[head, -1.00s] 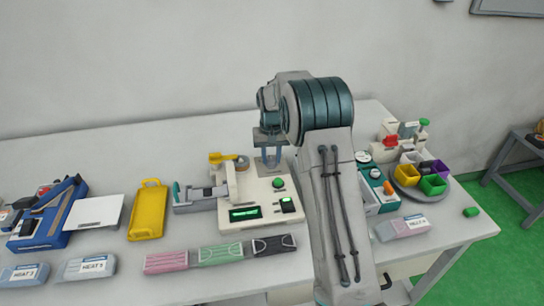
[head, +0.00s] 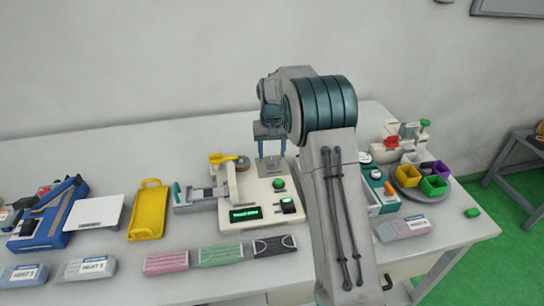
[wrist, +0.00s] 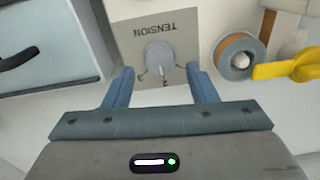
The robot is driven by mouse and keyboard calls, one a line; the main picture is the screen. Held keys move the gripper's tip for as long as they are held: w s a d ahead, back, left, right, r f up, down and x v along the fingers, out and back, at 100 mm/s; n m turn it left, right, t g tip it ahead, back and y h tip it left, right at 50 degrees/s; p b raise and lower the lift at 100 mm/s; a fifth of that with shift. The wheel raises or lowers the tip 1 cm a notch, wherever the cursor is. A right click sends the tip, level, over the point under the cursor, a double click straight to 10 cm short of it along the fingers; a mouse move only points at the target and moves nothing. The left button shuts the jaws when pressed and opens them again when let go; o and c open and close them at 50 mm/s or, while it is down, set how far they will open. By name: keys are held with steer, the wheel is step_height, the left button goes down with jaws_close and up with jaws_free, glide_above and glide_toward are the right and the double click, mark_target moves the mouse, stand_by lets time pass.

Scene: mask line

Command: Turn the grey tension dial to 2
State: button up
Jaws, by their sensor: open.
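The grey tension dial (wrist: 159,56) is a round knob on a grey plate (wrist: 183,25) marked TENSION, which appears upside down in the wrist view. In the head view the dial (head: 271,163) sits at the back of the white machine (head: 234,220). My gripper (wrist: 160,70) is open and empty, its blue fingertips on either side of the dial and apart from it. In the head view my gripper (head: 272,155) hovers just above the plate.
A yellow lever (wrist: 288,67) by a tape-like roll (wrist: 240,58) stands beside the plate. A green button (head: 279,184) and a lit green display (head: 245,214) are on the machine's front. A yellow tray (head: 148,210) lies left; a teal-and-white device (head: 380,190) stands right.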

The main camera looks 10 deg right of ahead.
mark_target(272, 160)
step_height(272, 160, up, 11)
steer(key=shift+r, duration=0.2)
stand_by(0.3)
